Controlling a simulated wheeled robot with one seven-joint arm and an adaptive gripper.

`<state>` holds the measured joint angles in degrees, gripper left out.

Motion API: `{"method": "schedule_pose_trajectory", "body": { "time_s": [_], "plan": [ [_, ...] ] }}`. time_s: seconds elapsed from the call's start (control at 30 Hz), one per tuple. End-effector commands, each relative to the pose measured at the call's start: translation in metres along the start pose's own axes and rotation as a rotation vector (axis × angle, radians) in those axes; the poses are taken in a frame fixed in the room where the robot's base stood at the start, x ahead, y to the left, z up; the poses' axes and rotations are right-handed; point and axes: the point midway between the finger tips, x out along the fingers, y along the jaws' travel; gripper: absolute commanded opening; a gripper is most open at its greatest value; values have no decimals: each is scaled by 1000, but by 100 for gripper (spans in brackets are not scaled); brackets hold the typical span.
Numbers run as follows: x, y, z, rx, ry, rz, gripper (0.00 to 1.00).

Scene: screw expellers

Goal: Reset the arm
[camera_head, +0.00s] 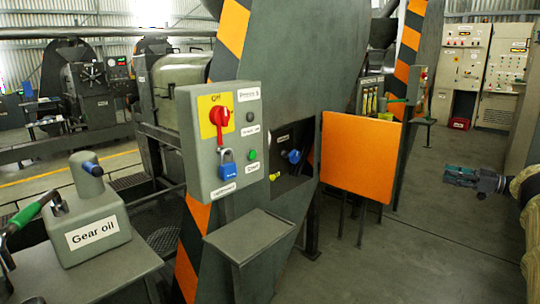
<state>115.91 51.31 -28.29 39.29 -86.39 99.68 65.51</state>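My gripper (456,177) shows at the right side of the head view, held in the air above the grey floor and pointing left. Its dark wrist joins my arm, which has a tan cover and runs off the right edge. The gripper is apart from the panels and machines, with no object visible at it. It is small and dark here, so I cannot tell whether its fingers are open or shut.
A grey control box (222,142) with a red switch (220,117) and a blue padlock (228,164) is at centre left. An orange panel (360,156) stands right of it. A gear oil can (88,215) sits on a table at left. Floor (420,245) around the gripper is clear.

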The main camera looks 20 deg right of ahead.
Motion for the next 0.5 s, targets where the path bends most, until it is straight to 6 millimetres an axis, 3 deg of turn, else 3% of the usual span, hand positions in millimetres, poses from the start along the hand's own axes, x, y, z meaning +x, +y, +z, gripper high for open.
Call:
{"method": "schedule_pose_trajectory", "body": {
  "time_s": [0.2, 0.5],
  "plan": [
    [54, 1, 24, 19, 50, 16, 35],
    [114, -5, 66, 61, 122, 101, 35]
  ]
}}
